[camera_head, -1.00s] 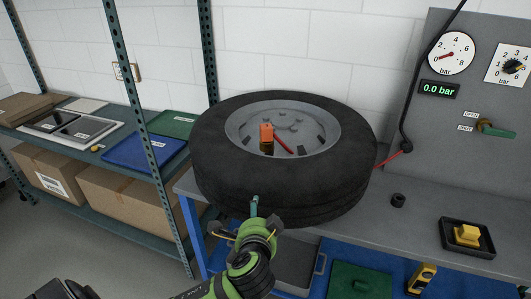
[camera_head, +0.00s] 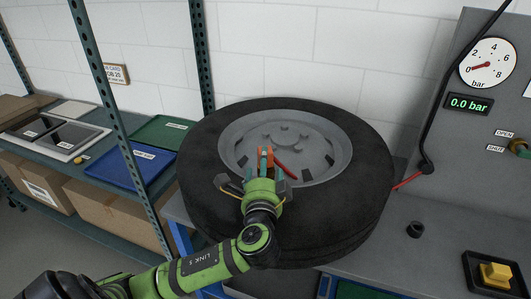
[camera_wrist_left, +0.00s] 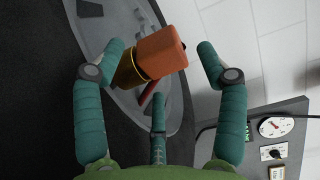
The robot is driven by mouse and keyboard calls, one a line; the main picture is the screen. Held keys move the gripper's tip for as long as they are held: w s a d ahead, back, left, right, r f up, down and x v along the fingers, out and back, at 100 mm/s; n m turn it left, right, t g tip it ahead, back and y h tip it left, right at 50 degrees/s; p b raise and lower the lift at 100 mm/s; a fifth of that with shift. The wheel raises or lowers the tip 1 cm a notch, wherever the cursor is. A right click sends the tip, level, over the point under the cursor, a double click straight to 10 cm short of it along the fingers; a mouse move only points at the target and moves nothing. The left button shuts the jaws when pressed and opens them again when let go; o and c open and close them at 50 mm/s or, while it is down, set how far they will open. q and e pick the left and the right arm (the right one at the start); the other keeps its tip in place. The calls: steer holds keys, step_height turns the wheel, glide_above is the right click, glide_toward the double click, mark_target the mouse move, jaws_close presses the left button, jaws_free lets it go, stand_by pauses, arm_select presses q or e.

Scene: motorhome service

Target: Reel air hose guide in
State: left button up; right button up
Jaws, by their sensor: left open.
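An orange block-shaped fitting (camera_head: 266,157) with a brass-coloured collar stands at the wheel's rim, with a short red piece (camera_head: 286,171) beside it. In the left wrist view the orange fitting (camera_wrist_left: 160,54) is between the spread teal fingers of my left gripper (camera_wrist_left: 155,80), with gaps at the sides. My left gripper (camera_head: 264,172) is open and over the tyre's near side. A red hose end (camera_head: 407,180) shows right of the tyre, below the black hose (camera_head: 434,120) on the panel. My right gripper is not in view.
The big black tyre (camera_head: 350,215) lies flat on the bench (camera_head: 400,255). A grey panel (camera_head: 460,150) with a gauge (camera_head: 488,63) and a 0.0 bar display (camera_head: 470,104) stands at right. A black ring (camera_head: 415,230) and a yellow block (camera_head: 495,273) are on the bench. Shelves stand at left.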

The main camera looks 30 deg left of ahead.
arm_select(q)
steer(key=shift+w+a, duration=0.25)
steer(key=shift+w, duration=0.15)
steer(key=shift+w+a, duration=0.2)
steer(key=shift+w, duration=0.05)
steer(key=shift+w+a+r+p, duration=0.2)
steer(key=shift+w+a+p, duration=0.1)
steer(key=shift+w+p, duration=0.2)
steer(key=shift+w+a+r+p, duration=0.2)
steer(key=shift+w+a+p, duration=0.1)
steer(key=shift+w+p, duration=0.2)
steer(key=shift+f+x, duration=0.2)
steer(key=shift+x, duration=0.95)
steer(key=shift+w+a+f, duration=0.1)
steer(key=shift+w+a, duration=0.05)
steer(key=shift+w, duration=0.25)
steer(key=c, duration=1.4)
steer(key=o, duration=0.6)
jaws_close()
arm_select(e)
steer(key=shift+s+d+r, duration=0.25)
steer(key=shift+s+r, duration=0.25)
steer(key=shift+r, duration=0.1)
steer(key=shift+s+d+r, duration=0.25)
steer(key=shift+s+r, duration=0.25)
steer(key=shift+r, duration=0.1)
